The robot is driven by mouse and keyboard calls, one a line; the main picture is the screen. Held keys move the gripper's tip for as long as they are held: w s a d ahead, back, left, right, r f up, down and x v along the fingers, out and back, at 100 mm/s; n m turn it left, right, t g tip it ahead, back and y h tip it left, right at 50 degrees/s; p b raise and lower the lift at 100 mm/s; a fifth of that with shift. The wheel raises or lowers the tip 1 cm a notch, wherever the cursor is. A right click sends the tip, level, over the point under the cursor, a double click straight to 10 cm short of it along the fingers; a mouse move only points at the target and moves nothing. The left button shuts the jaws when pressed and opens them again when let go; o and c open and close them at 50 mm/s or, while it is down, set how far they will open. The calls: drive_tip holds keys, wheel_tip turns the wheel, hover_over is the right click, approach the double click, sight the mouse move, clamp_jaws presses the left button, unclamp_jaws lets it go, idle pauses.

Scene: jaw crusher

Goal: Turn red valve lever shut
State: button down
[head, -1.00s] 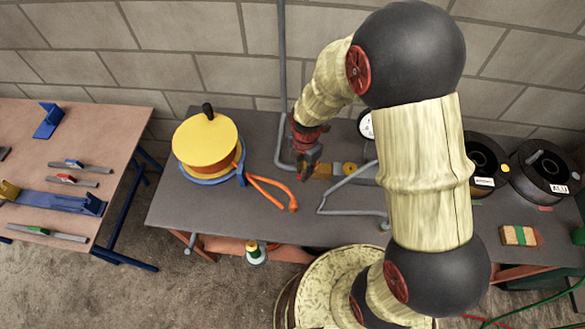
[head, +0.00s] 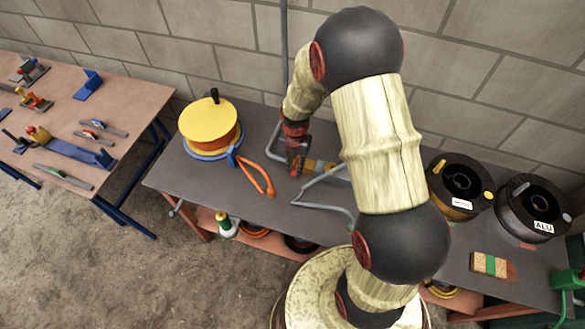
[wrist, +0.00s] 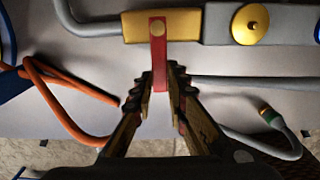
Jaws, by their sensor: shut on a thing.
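The red valve lever (wrist: 158,60) hangs from its pivot on the brass valve body (wrist: 133,28) in the wrist view. It points towards my gripper, across the line of the pipe. My gripper (wrist: 162,88) has its two ridged fingers on either side of the lever's free end and is shut on it. In the head view my gripper (head: 296,160) is low at the brass valve (head: 318,165) on the dark bench. The lever is mostly hidden there by the fingers.
A yellow-topped spool (head: 208,120) with orange hose (head: 257,175) stands left of the valve. A grey pipe (head: 325,207) bends in front on the right. Black reels (head: 532,205) stand on the bench's right. A round brass part (wrist: 249,24) sits beside the valve.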

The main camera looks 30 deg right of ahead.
idle(0.4)
drive_tip(key=c, duration=1.8)
unclamp_jaws()
drive_tip(key=shift+o, duration=0.2)
wheel_tip(320, 180, up, 12)
